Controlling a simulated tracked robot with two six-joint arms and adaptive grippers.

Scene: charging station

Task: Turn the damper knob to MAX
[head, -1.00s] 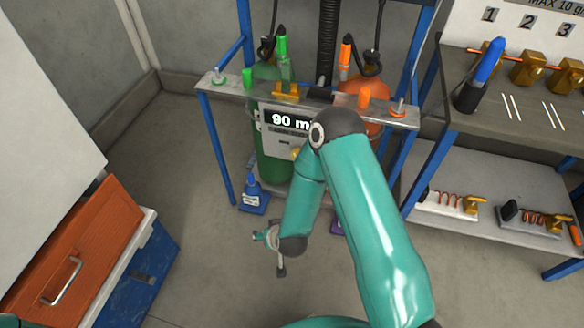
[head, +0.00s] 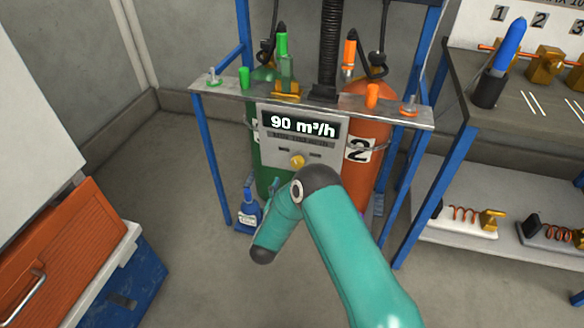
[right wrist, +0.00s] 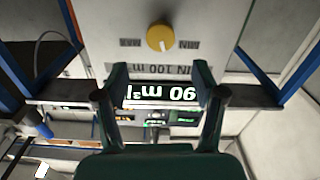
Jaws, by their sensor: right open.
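The yellow damper knob (head: 296,160) is on the front of a grey panel (head: 275,147), below a display reading 90 m³/h (head: 302,125). In the right wrist view the panel appears upside down, with the knob (right wrist: 160,37) beyond the fingertips and small labels on either side. I cannot read the knob's setting surely. My right gripper (right wrist: 160,76) is open and empty, its two fingers apart in front of the panel, not touching the knob. In the head view my right arm hides most of this gripper. My left gripper is not in view.
Green (head: 272,175) and orange (head: 366,165) cylinders stand behind the panel in a blue-framed rack. A workbench (head: 525,110) is at right, an orange and blue cabinet (head: 60,250) at left. Floor between is clear.

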